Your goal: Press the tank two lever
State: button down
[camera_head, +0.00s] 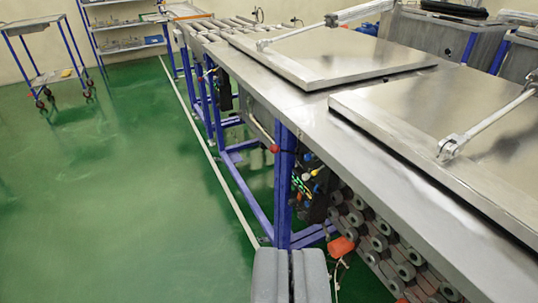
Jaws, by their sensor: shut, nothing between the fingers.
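My gripper (291,262) is at the bottom centre, its two grey fingers shut together with nothing between them. A red ball knob (274,148) on a thin rod sticks out from under the steel bench, ahead of and slightly left of the fingers, apart from them. Which tank this lever belongs to cannot be told. Two flat steel lids lie on the bench top: a farther lid (335,52) and a nearer lid (455,150), each with a rod attached. Both look lowered.
The steel bench (275,95) stands on blue legs (286,185) along the right. Small coloured fittings (305,180), an orange part (341,246) and several grey rollers (380,242) are below it. Green floor (120,200) is open on the left. A blue trolley (52,75) stands far left.

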aim_at(274, 149)
jog(key=k, duration=1.05)
jog(key=z, duration=0.1)
jog(key=i, duration=2.45)
jog(key=u, duration=0.35)
